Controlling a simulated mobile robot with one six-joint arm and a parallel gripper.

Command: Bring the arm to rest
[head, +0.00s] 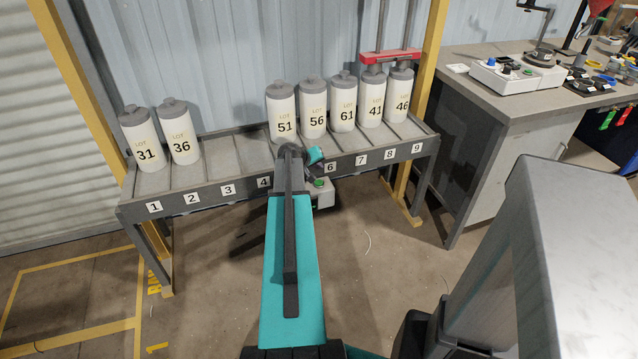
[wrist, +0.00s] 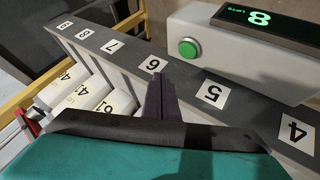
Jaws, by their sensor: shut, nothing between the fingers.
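My arm reaches up the middle of the head view to the front of the grey rack (head: 108,198). My gripper shows in the wrist view (wrist: 158,88) as dark fingers held together, with nothing between them. The fingers appear in front of the rack's label 6 in that view; whether they touch the rack I cannot tell. In the head view the gripper is mostly hidden by my arm. My teal arm link fills the bottom of the wrist view.
White lot bottles stand on the rack: 31 (head: 146,143) and 36 (head: 180,136) at left, several more at right, including 51 (head: 281,108). A counter box with a green button (wrist: 216,35) reads 8. A workbench (head: 590,99) stands at right.

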